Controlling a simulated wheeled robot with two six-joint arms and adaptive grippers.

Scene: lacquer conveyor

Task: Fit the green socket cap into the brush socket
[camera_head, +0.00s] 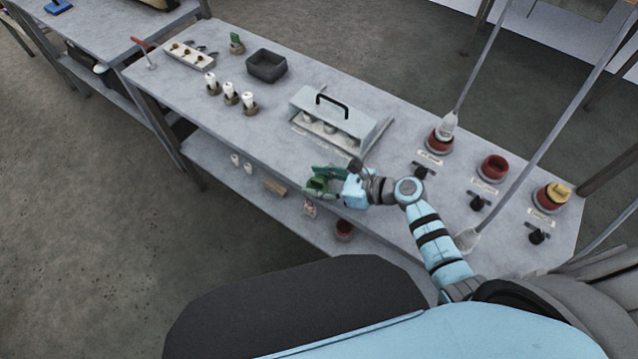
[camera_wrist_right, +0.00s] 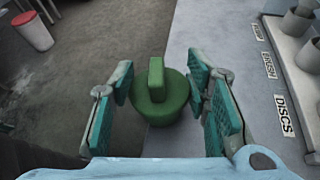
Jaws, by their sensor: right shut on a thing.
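The green socket cap (camera_wrist_right: 160,98) is a round disc with an upright tab, held between the pads of my right gripper (camera_wrist_right: 163,95). In the head view, my right gripper (camera_head: 318,183) holds the cap at the front edge of the bench. In the wrist view, grey cylindrical sockets stand at the right beside printed labels. The middle label seems to read BRUSH, and the brush socket (camera_wrist_right: 310,57) appears to be the grey cylinder beside it. The cap is apart from the sockets. My left gripper is not in view.
A pale case with a black handle (camera_head: 334,112) stands on the bench (camera_head: 300,65) behind my gripper. Red cups (camera_head: 492,168), black knobs and hanging cords are to the right.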

